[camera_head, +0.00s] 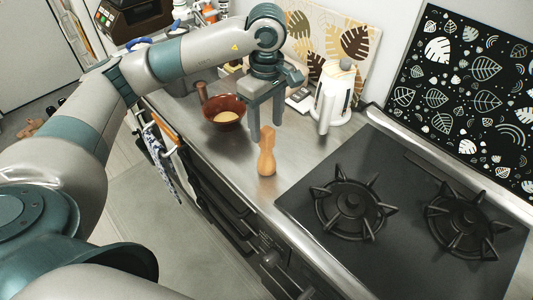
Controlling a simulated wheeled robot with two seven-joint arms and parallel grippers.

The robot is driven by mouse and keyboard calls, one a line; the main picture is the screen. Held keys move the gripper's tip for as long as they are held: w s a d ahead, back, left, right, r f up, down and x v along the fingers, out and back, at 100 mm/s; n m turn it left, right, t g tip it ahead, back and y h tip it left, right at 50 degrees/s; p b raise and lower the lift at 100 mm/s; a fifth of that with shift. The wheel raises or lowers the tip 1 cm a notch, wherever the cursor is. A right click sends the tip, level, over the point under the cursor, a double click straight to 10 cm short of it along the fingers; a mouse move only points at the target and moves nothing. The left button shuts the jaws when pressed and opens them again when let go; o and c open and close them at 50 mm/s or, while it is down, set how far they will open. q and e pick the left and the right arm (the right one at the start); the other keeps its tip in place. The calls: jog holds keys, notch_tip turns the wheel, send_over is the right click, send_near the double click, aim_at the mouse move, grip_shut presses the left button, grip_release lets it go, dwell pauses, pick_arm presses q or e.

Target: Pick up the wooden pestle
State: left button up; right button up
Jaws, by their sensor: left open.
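The wooden pestle (267,158) stands upright on the steel counter, left of the cooktop. My left gripper (265,132) is open and points down. I cannot tell whether a finger touches the pestle. The gripper holds nothing that I can see. My right gripper is not in view.
A brown bowl (224,112) with something pale inside stands left of the gripper. A white kettle-like vessel (333,98) stands to its right. The black cooktop (400,205) lies at the right. Bare counter (222,148) shows left of the pestle.

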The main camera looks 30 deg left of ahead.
aim_at(267, 142)
pick_arm(q)
jog(key=shift+f, duration=0.7)
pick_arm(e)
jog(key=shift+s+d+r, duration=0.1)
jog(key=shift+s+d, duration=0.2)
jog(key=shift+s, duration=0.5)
pick_arm(q)
jog(key=shift+s+f+p, duration=0.1)
jog(key=shift+f+p, duration=0.35)
jog(key=shift+p, duration=0.2)
jog(key=f+p, duration=0.1)
jog(key=f, duration=0.2)
jog(key=shift+s+d+p, duration=0.1)
jog(key=shift+s+p, duration=0.1)
jog(key=shift+p, duration=0.15)
jog(key=shift+f, duration=0.65)
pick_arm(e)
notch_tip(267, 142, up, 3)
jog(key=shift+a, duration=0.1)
pick_arm(q)
jog(key=shift+w, duration=0.1)
grip_shut()
jog(key=shift+r, duration=0.1)
